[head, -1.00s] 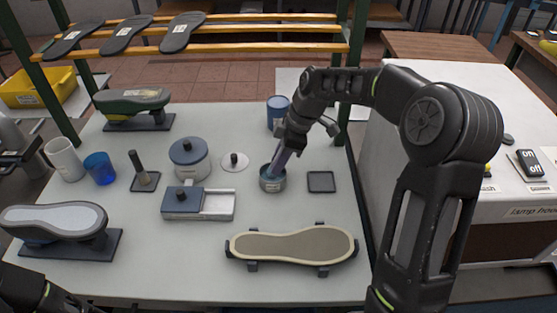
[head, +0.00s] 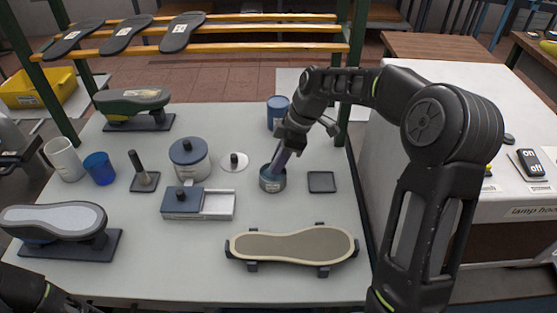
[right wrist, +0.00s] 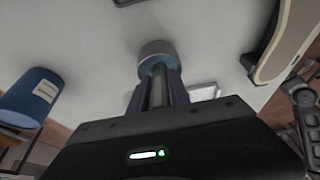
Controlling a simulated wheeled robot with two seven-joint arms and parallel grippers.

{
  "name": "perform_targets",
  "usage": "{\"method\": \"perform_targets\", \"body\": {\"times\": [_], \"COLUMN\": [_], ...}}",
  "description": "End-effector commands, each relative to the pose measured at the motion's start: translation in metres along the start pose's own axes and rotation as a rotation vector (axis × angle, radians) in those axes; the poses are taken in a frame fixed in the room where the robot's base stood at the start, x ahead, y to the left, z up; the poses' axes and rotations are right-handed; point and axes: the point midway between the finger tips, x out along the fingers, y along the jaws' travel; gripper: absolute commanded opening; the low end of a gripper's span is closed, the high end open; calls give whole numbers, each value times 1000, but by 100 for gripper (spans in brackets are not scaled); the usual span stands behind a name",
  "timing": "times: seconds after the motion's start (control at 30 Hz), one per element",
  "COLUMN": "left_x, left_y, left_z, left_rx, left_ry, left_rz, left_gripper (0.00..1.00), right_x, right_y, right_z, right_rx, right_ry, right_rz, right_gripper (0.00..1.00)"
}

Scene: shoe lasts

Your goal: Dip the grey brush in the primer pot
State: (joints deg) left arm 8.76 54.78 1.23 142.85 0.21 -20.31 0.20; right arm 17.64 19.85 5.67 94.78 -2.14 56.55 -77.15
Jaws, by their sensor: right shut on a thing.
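The primer pot (head: 272,184), a small open grey pot with a label, stands on the table right of centre. My right gripper (head: 283,160) is above it, pointing down, shut on the grey brush. In the right wrist view the brush's grey handle (right wrist: 158,88) runs between the fingers toward the pot (right wrist: 155,50). The brush's lower end is at the pot's mouth and its bristles are hidden, so depth inside cannot be told. My left gripper is not in view.
A dark square tray (head: 321,182) lies right of the pot, and a white disc with a black knob (head: 235,161) lies left. A blue cup (head: 278,110) stands behind. A sole-shaped piece (head: 292,245) on a holder lies in front. Another upright tool (head: 139,168) stands farther left.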

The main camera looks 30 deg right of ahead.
Motion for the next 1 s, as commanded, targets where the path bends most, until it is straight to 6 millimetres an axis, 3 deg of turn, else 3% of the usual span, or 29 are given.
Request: {"method": "perform_targets", "body": {"times": [0.33,1.0], "left_x": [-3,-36], "left_y": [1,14], "left_z": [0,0], "left_rx": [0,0], "left_ry": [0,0], "left_rz": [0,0], "left_gripper": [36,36], "right_x": [-2,-58], "right_y": [-1,0], "right_z": [0,-21], "right_rx": [1,0], "right_ry": [-2,-1], "right_rz": [-5,-1], "right_gripper": [0,0]}}
